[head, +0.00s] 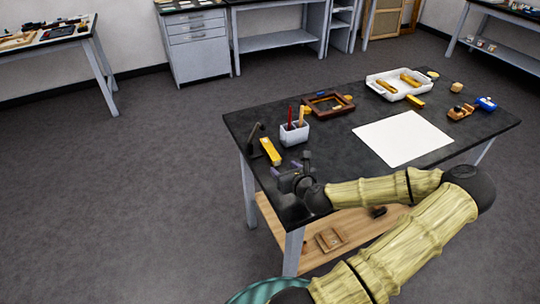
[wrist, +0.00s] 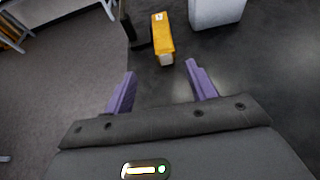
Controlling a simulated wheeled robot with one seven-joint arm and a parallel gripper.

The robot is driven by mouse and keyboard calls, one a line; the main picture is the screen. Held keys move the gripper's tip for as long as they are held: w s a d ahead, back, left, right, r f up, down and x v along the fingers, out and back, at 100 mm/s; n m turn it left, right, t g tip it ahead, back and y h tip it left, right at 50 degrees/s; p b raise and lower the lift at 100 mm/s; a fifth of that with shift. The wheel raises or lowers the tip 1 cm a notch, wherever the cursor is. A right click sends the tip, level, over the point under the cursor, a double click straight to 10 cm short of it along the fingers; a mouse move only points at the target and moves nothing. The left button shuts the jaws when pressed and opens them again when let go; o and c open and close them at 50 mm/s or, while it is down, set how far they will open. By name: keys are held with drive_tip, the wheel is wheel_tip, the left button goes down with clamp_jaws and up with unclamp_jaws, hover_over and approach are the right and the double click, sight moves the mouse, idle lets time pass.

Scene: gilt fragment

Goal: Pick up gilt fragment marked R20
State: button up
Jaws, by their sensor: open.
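A gilt block (head: 270,151) lies near the left end of the dark table, just beyond my gripper (head: 290,178). In the wrist view the gilt block (wrist: 163,40) has a small white label on top; its marking is too small to read. My gripper (wrist: 158,80) is open and empty, its two purple fingers apart. The block is ahead of the fingertips, roughly in line with the gap and not between them. More gilt pieces lie in the white tray (head: 370,80), and another gilt piece (head: 415,101) lies beside it. No marking on them is readable.
A white holder (head: 294,134) with upright tools stands right of the block, and a dark stand (head: 256,135) stands to its left. A brown frame (head: 328,103), a white sheet (head: 403,138) and a blue item (head: 486,103) are farther along the table.

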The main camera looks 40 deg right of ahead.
sight(276, 158)
drive_tip(key=x, duration=0.5)
drive_tip(key=shift+w+d+f, duration=0.1)
drive_tip(key=shift+d+p+x, duration=0.15)
drive_tip(key=shift+p+x, duration=0.2)
drive_tip(key=shift+x, duration=0.95)
drive_tip(key=shift+d+p+x, duration=0.15)
drive_tip(key=shift+p+x, duration=0.15)
drive_tip(key=shift+x, duration=1.05)
drive_tip(key=c, duration=1.1)
drive_tip(key=shift+o, duration=0.2)
